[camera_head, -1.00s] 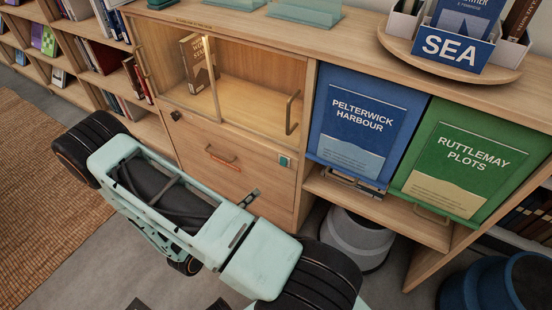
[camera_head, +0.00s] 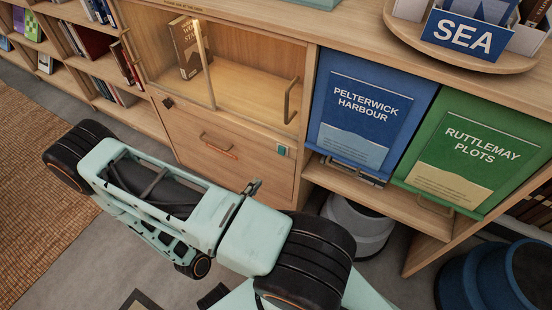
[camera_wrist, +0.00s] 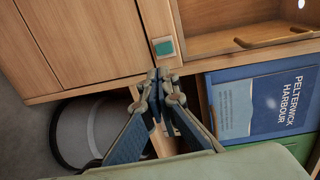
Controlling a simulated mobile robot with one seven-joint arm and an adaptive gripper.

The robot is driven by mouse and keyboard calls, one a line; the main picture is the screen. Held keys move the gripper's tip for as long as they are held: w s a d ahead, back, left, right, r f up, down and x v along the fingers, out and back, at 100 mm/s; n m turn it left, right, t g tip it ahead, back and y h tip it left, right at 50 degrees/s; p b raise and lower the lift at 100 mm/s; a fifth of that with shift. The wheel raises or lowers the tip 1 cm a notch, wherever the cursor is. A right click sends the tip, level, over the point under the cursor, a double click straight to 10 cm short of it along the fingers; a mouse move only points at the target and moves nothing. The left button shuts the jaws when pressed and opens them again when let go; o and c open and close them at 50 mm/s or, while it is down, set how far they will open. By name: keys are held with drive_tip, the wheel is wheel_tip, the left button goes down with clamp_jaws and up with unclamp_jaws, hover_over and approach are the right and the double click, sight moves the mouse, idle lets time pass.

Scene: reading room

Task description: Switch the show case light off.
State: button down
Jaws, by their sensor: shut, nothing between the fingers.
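The show case (camera_head: 226,84) is lit from inside, with a glowing strip and a book behind its glass front. Its light switch (camera_head: 282,150) is a small teal square on a pale plate, below the case at the right end of the drawer front. The switch also shows in the wrist view (camera_wrist: 164,46), just above my gripper (camera_wrist: 158,76) in the picture. My gripper's fingertips are together and empty. They appear apart from the switch, though the exact depth gap is hard to tell. In the head view my arm hides most of the gripper.
A drawer with a copper handle (camera_head: 218,146) is left of the switch. A handle (camera_head: 290,101) juts from the case's right side. A blue panel (camera_head: 366,115) and a green panel (camera_head: 470,150) stand at right. A grey round stool (camera_head: 357,226) is under the shelf.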

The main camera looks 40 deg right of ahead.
sight(281, 154)
drive_tip(key=b+x, duration=0.3)
drive_tip(key=x, duration=1)
drive_tip(key=shift+d, duration=0.15)
drive_tip(key=shift+w+d+f+h+b, duration=0.15)
drive_tip(key=shift+d+h+b, duration=0.2)
drive_tip(key=shift+h+b, duration=0.3)
drive_tip(key=f+p+v, duration=0.1)
drive_tip(key=f+v, duration=0.1)
drive_tip(key=v, duration=1.2)
drive_tip(key=shift+f+p, duration=0.35)
drive_tip(key=shift+p, duration=0.05)
